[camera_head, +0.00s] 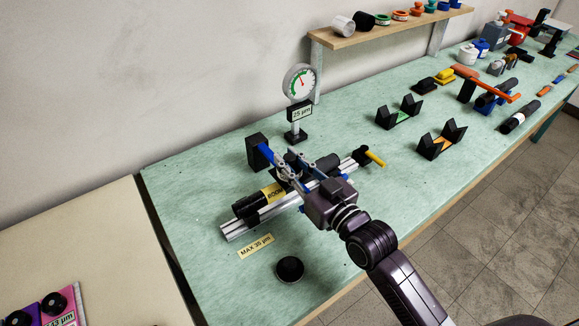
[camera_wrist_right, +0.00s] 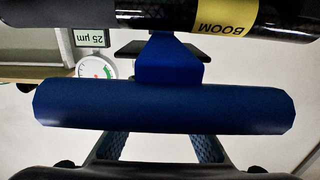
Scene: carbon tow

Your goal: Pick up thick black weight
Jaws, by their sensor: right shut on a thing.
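A black block (camera_head: 256,151) with a blue handle (camera_head: 266,154) shows left of my right gripper (camera_head: 288,163) in the head view. In the wrist view the handle (camera_wrist_right: 165,107) is a wide blue bar on a short stem, with a black plate (camera_wrist_right: 130,49) behind it. My right gripper is shut on the blue handle; the bar partly hides the fingers. I cannot tell whether the block touches the table. A separate black disc (camera_head: 290,269) lies flat on the table in front. My left gripper is not in view.
A black boom tube (camera_head: 247,203) with a yellow label lies on a metal rail (camera_head: 232,230) under my right gripper. A dial gauge (camera_head: 299,82) stands behind. Two black V-blocks (camera_head: 440,141) stand to the right. The table (camera_head: 200,190) is bare at front left.

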